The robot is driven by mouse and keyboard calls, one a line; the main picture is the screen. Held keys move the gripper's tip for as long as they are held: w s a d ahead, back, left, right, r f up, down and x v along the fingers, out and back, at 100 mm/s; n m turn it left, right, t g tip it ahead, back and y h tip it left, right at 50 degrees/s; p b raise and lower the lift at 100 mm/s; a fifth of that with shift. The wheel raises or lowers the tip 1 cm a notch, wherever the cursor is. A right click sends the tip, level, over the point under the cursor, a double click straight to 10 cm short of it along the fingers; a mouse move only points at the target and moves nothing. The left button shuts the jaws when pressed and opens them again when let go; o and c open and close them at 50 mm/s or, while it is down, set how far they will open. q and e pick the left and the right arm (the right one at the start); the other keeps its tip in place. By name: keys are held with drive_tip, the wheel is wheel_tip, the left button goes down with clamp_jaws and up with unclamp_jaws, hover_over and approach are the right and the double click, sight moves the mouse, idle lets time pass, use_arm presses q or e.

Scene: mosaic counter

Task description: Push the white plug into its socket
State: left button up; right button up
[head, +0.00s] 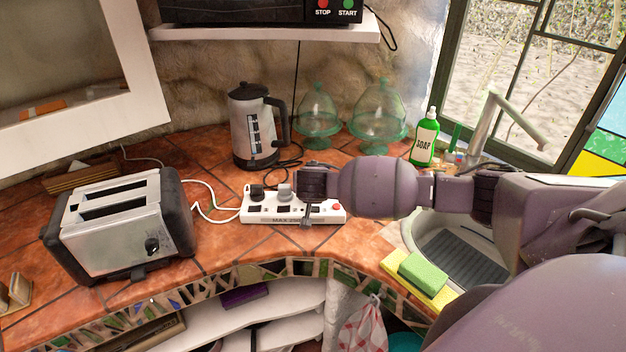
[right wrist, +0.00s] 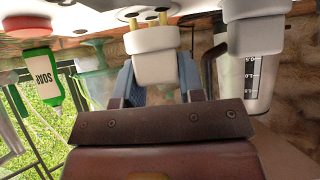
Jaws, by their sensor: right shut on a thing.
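The white plug (right wrist: 155,58) is between the fingers of my right gripper (right wrist: 160,85), which is shut on it. Its pins point up in the right wrist view, towards the socket face of the white power strip (right wrist: 110,24). A gap shows between plug body and strip; I cannot tell whether the pin tips have entered the holes. In the head view my right gripper (head: 308,184) is over the strip (head: 262,216), and the held plug is hidden. My left gripper is not in view.
A black plug (head: 257,192) and a grey plug (head: 284,191) sit in the strip, left of my gripper. A red button (head: 337,207) is at its right end. A toaster (head: 125,225), kettle (head: 252,125), glass domes (head: 378,108) and soap bottle (head: 425,140) stand around.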

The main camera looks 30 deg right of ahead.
drive_tip(key=shift+f, duration=0.55)
drive_tip(key=o, duration=1)
drive_tip(key=shift+s+a+r, duration=0.1)
drive_tip(key=v, duration=1)
drive_tip(key=shift+s+a+r, duration=0.1)
drive_tip(key=shift+s+r, duration=0.1)
